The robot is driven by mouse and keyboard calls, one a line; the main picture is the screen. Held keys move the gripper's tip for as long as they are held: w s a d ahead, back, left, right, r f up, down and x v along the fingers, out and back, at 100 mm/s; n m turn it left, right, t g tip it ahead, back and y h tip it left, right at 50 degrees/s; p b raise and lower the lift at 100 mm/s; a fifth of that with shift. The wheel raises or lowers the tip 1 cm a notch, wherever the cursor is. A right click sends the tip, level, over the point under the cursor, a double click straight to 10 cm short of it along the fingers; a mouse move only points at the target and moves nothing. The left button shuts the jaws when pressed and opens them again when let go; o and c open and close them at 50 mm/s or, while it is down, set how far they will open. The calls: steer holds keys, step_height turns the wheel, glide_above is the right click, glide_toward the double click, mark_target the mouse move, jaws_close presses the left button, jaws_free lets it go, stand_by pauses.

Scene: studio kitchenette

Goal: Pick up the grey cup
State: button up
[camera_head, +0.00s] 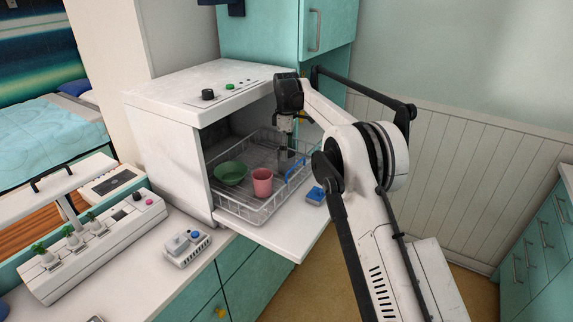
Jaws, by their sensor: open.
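My gripper (285,145) points down over the right part of the wire rack in the open dishwasher-like cabinet. It is small in the view, and its fingers are hard to make out. A grey shape (284,162), which looks like the grey cup, stands in the rack directly below the gripper. The gripper partly covers it, and I cannot tell whether the fingers are around it or above it.
A pink cup (262,183) and a green bowl (230,173) sit in the wire rack (247,214) left of the grey shape. A blue item (297,171) is at its right. The white open door (283,236) holds a blue object (315,195).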

mark_target(286, 166)
steer(key=shift+w+f+p, duration=0.1)
steer(key=shift+f+p, duration=0.55)
steer(key=shift+f, duration=3.05)
steer(key=shift+c, duration=0.5)
steer(key=c, duration=1.4)
